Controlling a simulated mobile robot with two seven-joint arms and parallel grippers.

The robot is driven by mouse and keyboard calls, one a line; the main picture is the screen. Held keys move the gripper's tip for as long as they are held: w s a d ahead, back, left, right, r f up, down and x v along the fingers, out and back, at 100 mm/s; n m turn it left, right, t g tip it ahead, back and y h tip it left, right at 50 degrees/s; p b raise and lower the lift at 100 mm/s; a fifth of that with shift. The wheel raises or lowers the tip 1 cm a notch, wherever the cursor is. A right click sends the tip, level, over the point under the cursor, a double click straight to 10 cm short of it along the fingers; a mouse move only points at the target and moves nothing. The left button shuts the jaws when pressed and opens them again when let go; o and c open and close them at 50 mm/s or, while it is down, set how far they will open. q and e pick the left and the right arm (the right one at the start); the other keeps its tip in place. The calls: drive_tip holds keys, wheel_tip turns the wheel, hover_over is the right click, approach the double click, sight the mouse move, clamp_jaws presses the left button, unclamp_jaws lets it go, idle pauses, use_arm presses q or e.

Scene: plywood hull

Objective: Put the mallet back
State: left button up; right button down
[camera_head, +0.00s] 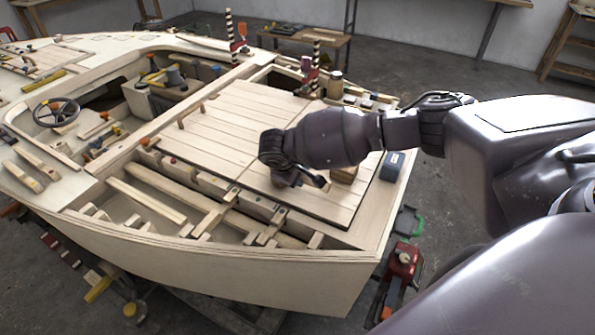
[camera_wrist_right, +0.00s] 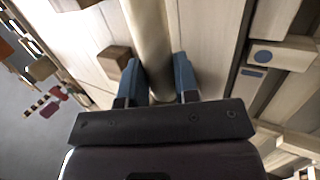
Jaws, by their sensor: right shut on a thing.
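My right gripper (camera_head: 300,180) is low over the planked hatch of the plywood hull in the head view. In the right wrist view the two blue fingers of the right gripper (camera_wrist_right: 158,80) are closed on a pale, round wooden bar, which I take to be the mallet's handle (camera_wrist_right: 150,30). The bar runs away from the wrist and out of the top of the picture. No mallet head can be made out, and my arm hides the held part in the head view. My left gripper is not in view.
A brown wooden block (camera_head: 345,173) sits beside the right gripper, with a blue box (camera_head: 392,166) further right. The planked hatch (camera_head: 235,130) is mostly clear. Open framed bays (camera_head: 165,190) lie in front. A jar (camera_head: 335,86) and striped posts (camera_head: 311,68) stand toward the back.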

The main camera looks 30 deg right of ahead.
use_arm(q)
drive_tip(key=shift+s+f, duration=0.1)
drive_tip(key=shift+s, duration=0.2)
use_arm(e)
drive_tip(key=shift+f, duration=0.2)
drive_tip(key=shift+f, duration=0.2)
drive_tip(key=c, duration=0.8)
unclamp_jaws()
drive_tip(key=shift+c, duration=0.2)
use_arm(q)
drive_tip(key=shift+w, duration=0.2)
use_arm(e)
drive_tip(key=shift+o, duration=0.3)
use_arm(q)
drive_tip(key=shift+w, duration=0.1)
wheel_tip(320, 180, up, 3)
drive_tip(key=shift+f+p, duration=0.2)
drive_tip(key=shift+p, duration=0.75)
use_arm(e)
drive_tip(key=v, duration=1)
drive_tip(key=shift+a+r, duration=0.15)
drive_tip(key=shift+r, duration=0.25)
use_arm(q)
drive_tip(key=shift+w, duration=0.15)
use_arm(e)
drive_tip(key=shift+s, duration=0.1)
